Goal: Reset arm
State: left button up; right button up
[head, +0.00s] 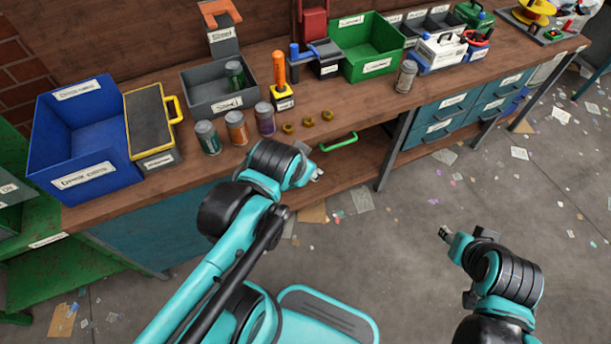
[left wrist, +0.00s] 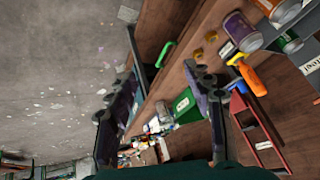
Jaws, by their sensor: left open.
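My left gripper (head: 312,168) is in front of the workbench's front edge, near the shelf opening. It also shows in the left wrist view (left wrist: 160,75), with its two dark fingers spread wide and nothing between them. My left arm comes in from the lower left and reaches toward the bench. My right gripper (head: 447,234) is at the lower right, over the floor and away from the bench. It looks small and partly turned away, so its jaw opening is unclear. No object shows in either gripper.
The wooden bench (head: 335,125) carries a blue bin (head: 60,140), a grey bin (head: 205,98) with a can inside, a green bin (head: 358,55), several cans, brass nuts (head: 308,122) and an orange-handled tool (head: 279,68). The littered floor (head: 400,215) between the arms is open.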

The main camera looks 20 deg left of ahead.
pick_arm(q)
jog(key=shift+s+d+f+n+h, duration=0.25)
jog(key=shift+s+d+n, duration=0.25)
jog(key=shift+s, duration=0.15)
jog(key=shift+s+d+f+n+h, duration=0.2)
jog(key=shift+s+d+n+h, duration=0.05)
jog(key=shift+s+d+n, duration=0.3)
